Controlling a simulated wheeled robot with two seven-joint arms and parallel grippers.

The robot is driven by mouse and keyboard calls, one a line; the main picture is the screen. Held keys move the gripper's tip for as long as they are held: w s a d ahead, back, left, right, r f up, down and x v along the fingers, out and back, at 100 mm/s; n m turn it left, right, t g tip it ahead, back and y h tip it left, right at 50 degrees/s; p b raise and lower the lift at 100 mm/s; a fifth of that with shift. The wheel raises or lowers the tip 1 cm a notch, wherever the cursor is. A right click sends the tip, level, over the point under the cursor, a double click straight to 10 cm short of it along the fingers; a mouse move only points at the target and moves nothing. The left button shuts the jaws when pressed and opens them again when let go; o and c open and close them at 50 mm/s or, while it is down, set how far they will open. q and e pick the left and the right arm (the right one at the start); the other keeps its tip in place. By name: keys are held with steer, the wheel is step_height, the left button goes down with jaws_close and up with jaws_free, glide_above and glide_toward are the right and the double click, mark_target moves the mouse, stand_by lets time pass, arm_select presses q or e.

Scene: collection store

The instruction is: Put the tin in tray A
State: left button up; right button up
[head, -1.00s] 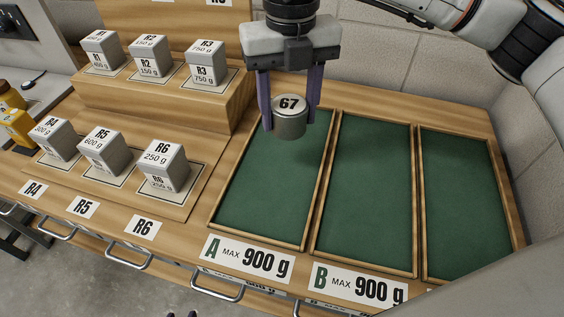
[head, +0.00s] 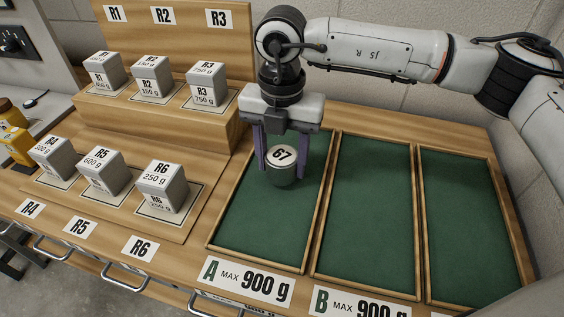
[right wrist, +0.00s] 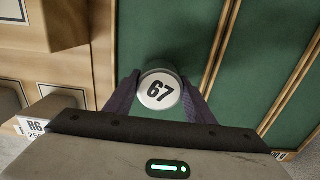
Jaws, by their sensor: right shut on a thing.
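The tin (head: 282,172) is a short grey cylinder with a white top marked 67. My right gripper (head: 281,165) is shut on it, with one purple finger on each side. The tin is over the green floor of tray A (head: 240,235), in its upper half, upright; I cannot tell for sure whether it touches the floor. In the right wrist view the tin (right wrist: 159,91) sits between the fingers (right wrist: 157,95) above the green tray. My left gripper is not in view.
Tray B (head: 365,225) and a third green tray (head: 465,225) lie to the right, both empty. Several grey weight blocks, such as R6 (head: 163,187), stand on wooden steps to the left. A label reading A MAX 900 g (head: 247,281) is in front of tray A.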

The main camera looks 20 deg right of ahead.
mark_target(282, 155)
steer(key=shift+f, duration=0.65)
steer(key=shift+f, duration=0.2)
steer(key=o, duration=1.1)
step_height(282, 155, up, 12)
steer(key=shift+r+b, duration=0.2)
steer(key=shift+b, duration=0.25)
